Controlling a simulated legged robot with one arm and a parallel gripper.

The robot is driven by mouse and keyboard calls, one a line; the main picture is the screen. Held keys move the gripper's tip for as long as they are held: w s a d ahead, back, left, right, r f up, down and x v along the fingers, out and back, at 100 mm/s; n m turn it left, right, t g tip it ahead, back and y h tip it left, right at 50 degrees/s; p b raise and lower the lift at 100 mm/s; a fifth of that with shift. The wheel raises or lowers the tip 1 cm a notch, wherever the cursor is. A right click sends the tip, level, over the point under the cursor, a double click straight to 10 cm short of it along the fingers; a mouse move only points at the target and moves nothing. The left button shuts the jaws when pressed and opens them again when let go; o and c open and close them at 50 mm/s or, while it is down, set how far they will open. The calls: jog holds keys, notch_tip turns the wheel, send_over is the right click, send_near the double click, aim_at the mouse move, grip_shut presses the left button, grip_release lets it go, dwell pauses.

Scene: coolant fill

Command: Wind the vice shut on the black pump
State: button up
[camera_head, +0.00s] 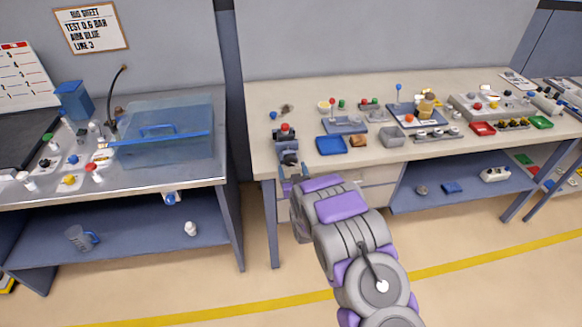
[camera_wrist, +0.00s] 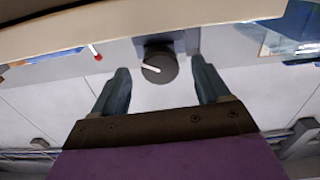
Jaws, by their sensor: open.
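The vice (camera_head: 287,146) is a small blue-grey block at the left front corner of the right workbench. A dark part with a red top (camera_head: 285,129) sits at it; I cannot tell for sure whether this is the black pump or how the jaws stand against it. In the wrist view a dark round knob (camera_wrist: 158,68) with a white bar across its face projects from the vice below the bench edge. My gripper (camera_wrist: 160,80) is open, its two fingers on either side of the knob with a gap to each. In the head view my gripper (camera_head: 291,172) is at the bench's front edge, just below the vice.
The right workbench (camera_head: 262,155) holds a blue tray (camera_head: 331,145), a grey box (camera_head: 392,136) and several small parts right of the vice. Open floor lies between the benches.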

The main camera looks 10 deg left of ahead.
aim_at(291, 164)
jog(key=shift+x, duration=0.9)
jog(key=shift+w+a, duration=0.15)
jog(key=shift+w, duration=0.45)
jog(key=c, duration=1)
jog(key=shift+r, duration=0.1)
jog(key=shift+c, duration=0.2)
